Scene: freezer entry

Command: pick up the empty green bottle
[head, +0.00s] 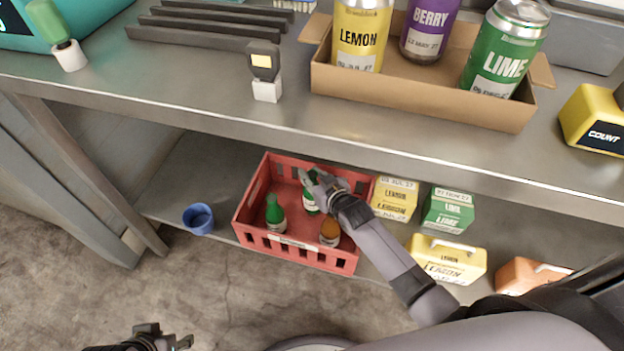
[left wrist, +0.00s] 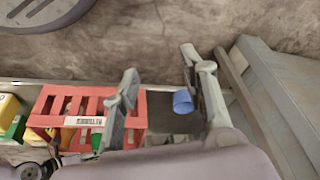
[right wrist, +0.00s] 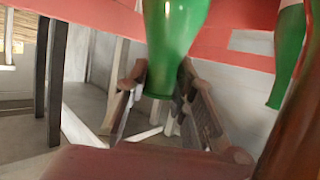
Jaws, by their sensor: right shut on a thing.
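A red crate (head: 297,255) stands on the lower shelf with two green bottles and a brown bottle (head: 330,232) in it. One green bottle (head: 275,214) stands at the crate's left. My right gripper (head: 318,184) reaches into the crate and is shut on the other green bottle (head: 311,205), partly hidden by the gripper. In the right wrist view this bottle (right wrist: 172,45) shows between the fingers, with another green bottle (right wrist: 288,50) beside it. I cannot tell which bottle is empty. My left gripper (head: 165,340) is low at the bottom left, open and empty; its spread fingers show in the left wrist view (left wrist: 165,90).
A blue cup (head: 198,218) stands left of the crate. Yellow (head: 394,198) and green (head: 448,210) cartons stand right of it. The worktop edge (head: 250,125) overhangs the shelf. A cardboard tray (head: 420,100) with cans is on top.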

